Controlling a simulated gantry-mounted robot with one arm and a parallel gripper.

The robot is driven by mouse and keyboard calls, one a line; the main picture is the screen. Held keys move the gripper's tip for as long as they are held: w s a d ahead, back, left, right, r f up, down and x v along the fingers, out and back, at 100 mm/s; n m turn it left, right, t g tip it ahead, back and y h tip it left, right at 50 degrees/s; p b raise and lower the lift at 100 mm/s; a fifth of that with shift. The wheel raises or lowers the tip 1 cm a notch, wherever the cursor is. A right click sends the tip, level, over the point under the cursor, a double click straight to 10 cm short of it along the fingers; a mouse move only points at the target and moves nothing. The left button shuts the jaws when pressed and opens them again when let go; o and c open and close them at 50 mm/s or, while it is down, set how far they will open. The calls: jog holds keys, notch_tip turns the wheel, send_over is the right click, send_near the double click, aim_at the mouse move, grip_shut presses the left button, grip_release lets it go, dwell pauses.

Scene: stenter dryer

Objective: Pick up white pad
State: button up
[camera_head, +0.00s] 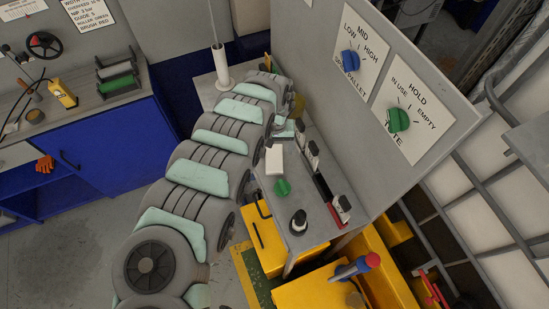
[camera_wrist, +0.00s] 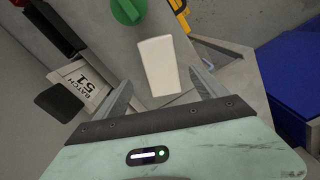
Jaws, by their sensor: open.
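The white pad (camera_head: 274,160) is a small pale block on the narrow grey bench. In the wrist view, the white pad (camera_wrist: 158,65) shows beyond and between my finger tips, its near end toward the gripper. My gripper (camera_wrist: 161,78) is open and empty, with one finger on each side of the pad's near end. Whether the fingers are at the pad's height cannot be told. In the head view the fingers are largely hidden by my arm.
A green knob (camera_head: 282,187) stands just past the pad; it also shows in the wrist view (camera_wrist: 128,10). An upright grey panel (camera_head: 345,105) with knobs borders the bench's right side.

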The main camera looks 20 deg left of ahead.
aim_at(274, 157)
jog(key=shift+a+f+p, duration=0.1)
jog(key=shift+f+p, duration=0.25)
jog(key=shift+f, duration=2.35)
jog(key=c, duration=1.6)
jog(key=shift+r, duration=0.2)
